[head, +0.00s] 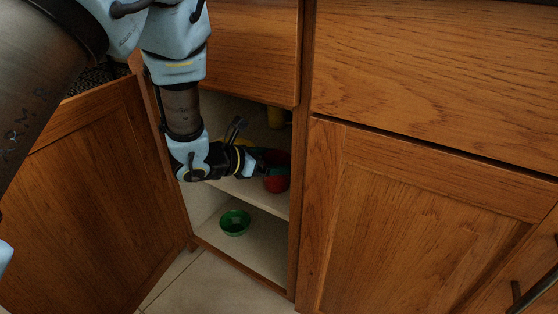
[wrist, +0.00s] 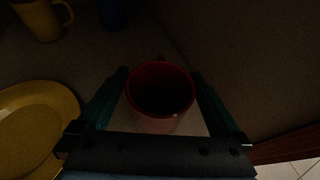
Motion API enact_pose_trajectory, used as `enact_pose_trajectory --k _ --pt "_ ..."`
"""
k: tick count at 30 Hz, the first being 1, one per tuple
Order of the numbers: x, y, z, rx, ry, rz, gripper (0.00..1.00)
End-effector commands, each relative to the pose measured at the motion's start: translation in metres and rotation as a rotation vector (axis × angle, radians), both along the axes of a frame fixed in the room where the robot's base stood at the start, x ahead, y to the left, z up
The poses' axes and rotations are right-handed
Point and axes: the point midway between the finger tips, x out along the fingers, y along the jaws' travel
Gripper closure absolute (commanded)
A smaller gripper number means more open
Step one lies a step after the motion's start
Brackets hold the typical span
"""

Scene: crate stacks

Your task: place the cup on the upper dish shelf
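The red cup (head: 277,184) is inside the open cabinet, low over or on the upper shelf (head: 243,190), near its right side. I cannot tell whether its base touches the shelf. My gripper (head: 268,163) reaches in from the left at the cup. In the wrist view, the cup (wrist: 160,112) stands between the two dark green fingers of my gripper (wrist: 160,76), its open mouth towards the camera. The fingers are spread to about the cup's width. Whether they press on it is too dark to tell.
A yellow plate (wrist: 36,125) lies left of the cup, with a yellow mug (wrist: 42,20) and a blue item (wrist: 112,13) farther back. A green bowl (head: 235,222) sits on the lower shelf. The cabinet's right wall (wrist: 240,75) is close to the cup. The open door (head: 105,190) stands left.

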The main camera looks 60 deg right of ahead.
Motion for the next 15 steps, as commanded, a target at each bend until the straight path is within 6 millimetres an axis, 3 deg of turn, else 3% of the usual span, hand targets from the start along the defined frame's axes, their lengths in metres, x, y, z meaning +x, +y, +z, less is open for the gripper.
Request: enact_pose_trajectory --k 7,15 --pt "0.002 0.004 0.004 0.001 0.0 0.001 0.0" --pt "0.021 0.047 0.025 0.0 0.0 0.005 0.0"
